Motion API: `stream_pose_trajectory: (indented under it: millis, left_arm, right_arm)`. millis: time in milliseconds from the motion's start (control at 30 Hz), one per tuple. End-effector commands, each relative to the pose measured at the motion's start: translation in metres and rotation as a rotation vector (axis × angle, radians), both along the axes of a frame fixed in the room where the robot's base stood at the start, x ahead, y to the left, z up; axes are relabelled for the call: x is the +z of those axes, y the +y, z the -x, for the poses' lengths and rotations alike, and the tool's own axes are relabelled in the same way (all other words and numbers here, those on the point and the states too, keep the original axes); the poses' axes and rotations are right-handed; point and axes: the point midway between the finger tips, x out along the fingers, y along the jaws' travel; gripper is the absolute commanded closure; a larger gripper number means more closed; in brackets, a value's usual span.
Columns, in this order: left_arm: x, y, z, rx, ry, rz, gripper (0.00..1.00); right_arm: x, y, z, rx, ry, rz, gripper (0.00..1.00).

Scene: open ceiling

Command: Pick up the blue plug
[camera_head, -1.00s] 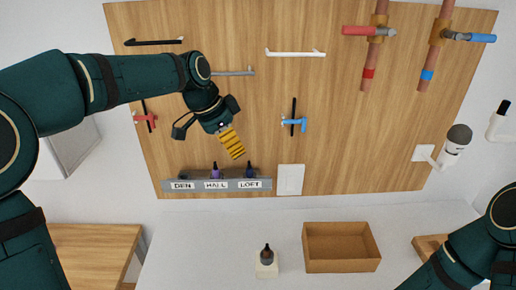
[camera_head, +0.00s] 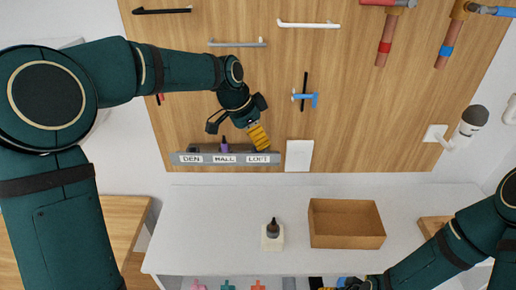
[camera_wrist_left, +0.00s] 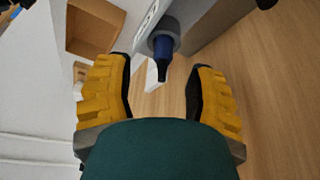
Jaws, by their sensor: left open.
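The blue plug (camera_wrist_left: 163,46) shows in the left wrist view, dark blue with a narrow black tip. It stands in a grey collar on the labelled rack. My left gripper (camera_head: 264,146) has yellow ribbed fingers and is just above that place. In the left wrist view its fingers (camera_wrist_left: 158,85) are apart and empty, with the plug's tip in the gap ahead. My right gripper (camera_head: 318,283) is only partly seen at the bottom edge.
A purple plug (camera_head: 225,145) stands at the HALL place. A dark-topped bottle-like thing (camera_head: 272,230) sits on a white block on the white counter (camera_head: 200,235). A cardboard-brown open box (camera_head: 345,241) is to its right.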

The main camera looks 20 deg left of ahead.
Motion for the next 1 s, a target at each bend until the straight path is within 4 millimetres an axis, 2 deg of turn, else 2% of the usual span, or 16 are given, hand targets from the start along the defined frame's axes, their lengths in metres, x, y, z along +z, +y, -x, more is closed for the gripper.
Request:
stream_pose_trajectory:
  millis: [100, 200, 500, 567, 600, 667, 1000]
  left_arm:
    - [-0.016, -0.006, -0.006, -0.001, 0.003, 0.0, 0.45]
    - [-0.023, -0.008, -0.008, 0.0, 0.001, 0.0, 0.45]
    - [-0.025, -0.009, -0.009, 0.0, -0.001, -0.001, 0.47]
    - [-0.026, -0.009, -0.009, 0.0, -0.001, -0.001, 0.68]
    - [-0.026, -0.009, -0.009, 0.0, -0.001, -0.001, 0.82]
    - [-0.026, -0.009, -0.009, 0.0, -0.001, -0.001, 1.0]
    - [-0.025, -0.009, -0.009, 0.0, 0.001, -0.001, 1.0]
  right_arm:
    - [0.0, 0.0, 0.0, 0.0, 0.0, 0.0, 0.53]
    - [-0.001, 0.0, 0.0, 0.0, 0.0, 0.0, 0.53]
    - [-0.001, 0.0, 0.0, 0.0, 0.0, 0.0, 0.53]
    - [-0.001, 0.0, 0.0, 0.0, 0.0, 0.0, 0.53]
    - [-0.001, 0.0, 0.0, 0.0, 0.0, 0.0, 0.53]
    - [-0.001, 0.0, 0.0, 0.0, 0.0, 0.0, 0.53]
    - [-0.001, 0.0, 0.0, 0.0, 0.0, 0.0, 0.53]
